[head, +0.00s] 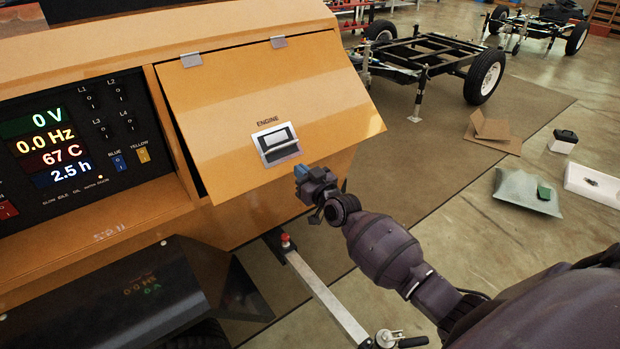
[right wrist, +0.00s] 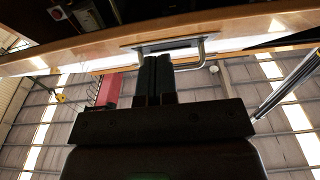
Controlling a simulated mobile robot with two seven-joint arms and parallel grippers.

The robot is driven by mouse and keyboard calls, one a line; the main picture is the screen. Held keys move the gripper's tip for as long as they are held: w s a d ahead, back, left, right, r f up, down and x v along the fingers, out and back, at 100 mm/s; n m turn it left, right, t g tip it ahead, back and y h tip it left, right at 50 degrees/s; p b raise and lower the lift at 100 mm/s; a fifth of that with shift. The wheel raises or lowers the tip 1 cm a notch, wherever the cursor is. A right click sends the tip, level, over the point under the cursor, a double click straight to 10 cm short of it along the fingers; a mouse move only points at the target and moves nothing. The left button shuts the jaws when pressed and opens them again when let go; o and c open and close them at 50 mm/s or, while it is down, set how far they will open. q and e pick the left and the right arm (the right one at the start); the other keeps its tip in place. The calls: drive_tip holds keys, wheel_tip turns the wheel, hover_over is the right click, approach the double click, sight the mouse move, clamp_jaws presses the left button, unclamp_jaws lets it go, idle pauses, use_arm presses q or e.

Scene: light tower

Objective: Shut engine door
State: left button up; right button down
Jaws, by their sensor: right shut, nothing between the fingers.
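The engine door (head: 270,110) is a yellow panel hinged along its top edge on the light tower. It stands partly open, its lower edge swung out from the body, with a dark gap along its left side. A silver latch handle (head: 277,143) sits near its lower middle under the word ENGINE. My right gripper (head: 302,175) is shut and empty just below and right of the handle. In the right wrist view the shut fingers (right wrist: 154,75) point at the door's edge beside the metal handle loop (right wrist: 190,55); I cannot tell whether they touch. My left gripper is not in view.
The lit control panel (head: 75,130) is left of the door. A tow bar (head: 320,295) with a red knob runs below my right arm. Wheeled chassis (head: 430,55), cardboard (head: 492,130) and a grey-green bag (head: 525,192) lie on the floor to the right.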

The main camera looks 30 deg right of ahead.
drive_tip(key=shift+w+f, duration=0.6)
drive_tip(key=shift+f, duration=0.1)
drive_tip(key=shift+w, duration=0.2)
use_arm(q)
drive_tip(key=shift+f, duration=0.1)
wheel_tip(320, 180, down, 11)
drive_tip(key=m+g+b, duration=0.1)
drive_tip(key=b, duration=1.3)
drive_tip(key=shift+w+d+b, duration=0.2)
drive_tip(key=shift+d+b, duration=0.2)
use_arm(e)
drive_tip(key=w+a+f+t, duration=0.1)
drive_tip(key=w+f+t, duration=0.3)
drive_tip(key=w+f, duration=0.4)
drive_tip(key=shift+w, duration=1.7)
